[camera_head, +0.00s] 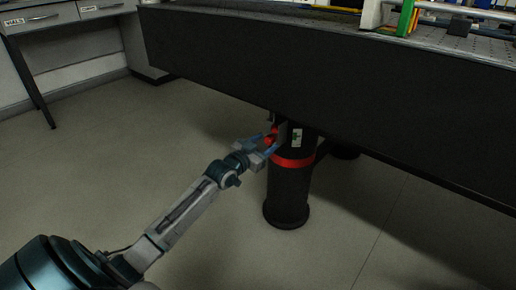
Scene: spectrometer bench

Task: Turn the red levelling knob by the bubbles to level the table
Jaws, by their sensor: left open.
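The red levelling knob (271,138) is small and sits under the dark table's front edge, beside a thick black leg (288,190) with a red band. My left gripper (268,145) reaches in from the lower left, its jaws open around or just in front of the knob. I cannot tell whether the fingers touch it. The table (300,75) is a thick black slab. The bubbles are not discernible in this view. My right gripper is not in view.
A small white and green label (297,138) is on the leg. Rods and other bench parts (406,18) stand on the tabletop at the upper right. A drawer cabinet (60,20) stands at the upper left. The pale floor (130,150) left of the leg is clear.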

